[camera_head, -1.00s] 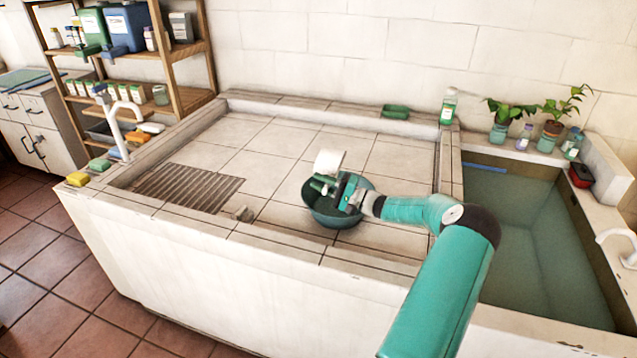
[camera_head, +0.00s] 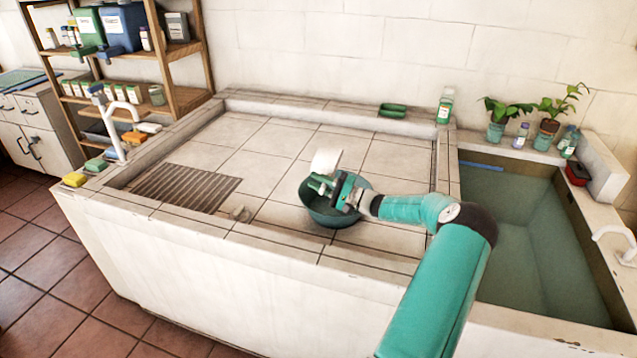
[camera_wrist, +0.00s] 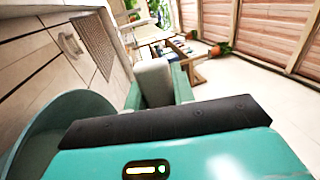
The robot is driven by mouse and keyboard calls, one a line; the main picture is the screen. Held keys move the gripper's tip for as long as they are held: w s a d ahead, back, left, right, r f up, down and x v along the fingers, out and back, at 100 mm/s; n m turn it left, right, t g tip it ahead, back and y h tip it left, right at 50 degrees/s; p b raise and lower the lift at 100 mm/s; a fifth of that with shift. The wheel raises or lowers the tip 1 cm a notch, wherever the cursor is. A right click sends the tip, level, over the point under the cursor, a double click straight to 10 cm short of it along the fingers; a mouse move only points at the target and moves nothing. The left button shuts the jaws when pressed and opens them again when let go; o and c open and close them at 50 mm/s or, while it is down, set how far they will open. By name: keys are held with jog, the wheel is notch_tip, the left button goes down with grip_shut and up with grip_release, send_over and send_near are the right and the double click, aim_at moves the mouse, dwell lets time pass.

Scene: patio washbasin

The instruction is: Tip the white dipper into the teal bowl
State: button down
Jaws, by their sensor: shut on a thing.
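The white dipper (camera_head: 325,160) is above the far side of the teal bowl (camera_head: 329,219), and its cup looks tilted. My gripper (camera_head: 328,184) is shut on the dipper over the bowl. The bowl sits on the tiled basin floor, partly hidden by my gripper. In the wrist view the bowl's rim (camera_wrist: 75,95) curves at the left. A pale grey piece between my fingers, likely the dipper's handle (camera_wrist: 153,82), shows there. Whether any water leaves the dipper cannot be seen.
A metal drain grate (camera_head: 187,188) lies left of the bowl. A water-filled tank (camera_head: 530,230) is at the right. Plants and bottles (camera_head: 444,106) stand on the back ledge, with a green soap dish (camera_head: 392,110). The tiles behind the bowl are clear.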

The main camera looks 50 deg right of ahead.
jog(key=shift+r, duration=0.1)
notch_tip(320, 180, up, 9)
jog(key=g+h, duration=0.8)
jog(key=g, duration=1)
jog(key=shift+n+g, duration=0.3)
jog(key=shift+g, duration=0.1)
